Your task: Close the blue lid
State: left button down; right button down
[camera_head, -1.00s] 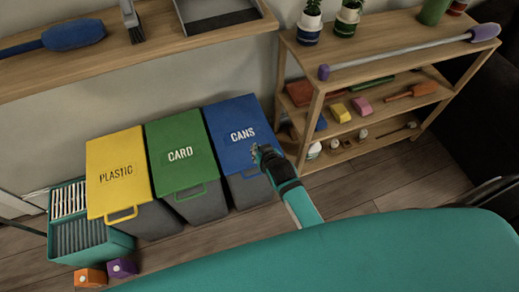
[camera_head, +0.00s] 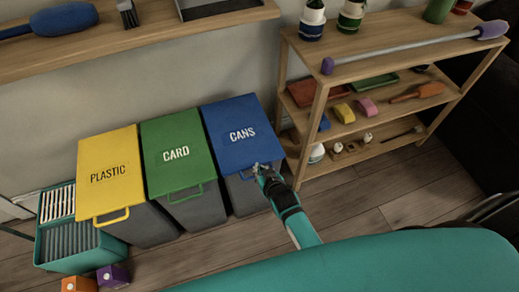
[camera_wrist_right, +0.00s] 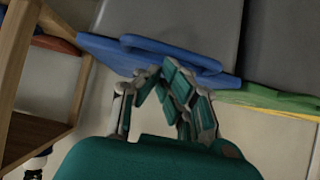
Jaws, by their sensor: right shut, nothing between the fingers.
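The blue lid (camera_head: 235,125) marked CANS lies over the right-hand grey bin (camera_head: 247,196). It looks down, about level with the green and yellow lids. In the right wrist view its blue edge and handle (camera_wrist_right: 170,52) cross in front of the grey bin wall. My right gripper (camera_head: 263,172) is at the lid's front edge, by the handle, which it partly hides. Its fingers also show in the right wrist view (camera_wrist_right: 158,82), shut and empty, close to the handle. I cannot tell whether they touch it. My left gripper is out of view.
The green CARD lid (camera_head: 178,152) and yellow PLASTIC lid (camera_head: 108,175) cover the bins to the left. A wooden shelf unit (camera_head: 313,125) stands close on the right. A teal crate (camera_head: 75,257) is at far left. Wood floor (camera_head: 350,210) is clear in front.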

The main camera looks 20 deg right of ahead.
notch_tip(320, 180, up, 5)
jog(key=p, duration=0.4)
jog(key=shift+w+d+f+p, duration=0.1)
jog(key=shift+f+p, duration=0.1)
jog(key=shift+p, duration=0.15)
jog(key=s+f+v, duration=0.1)
jog(key=v, duration=0.8)
jog(key=shift+f, duration=0.3)
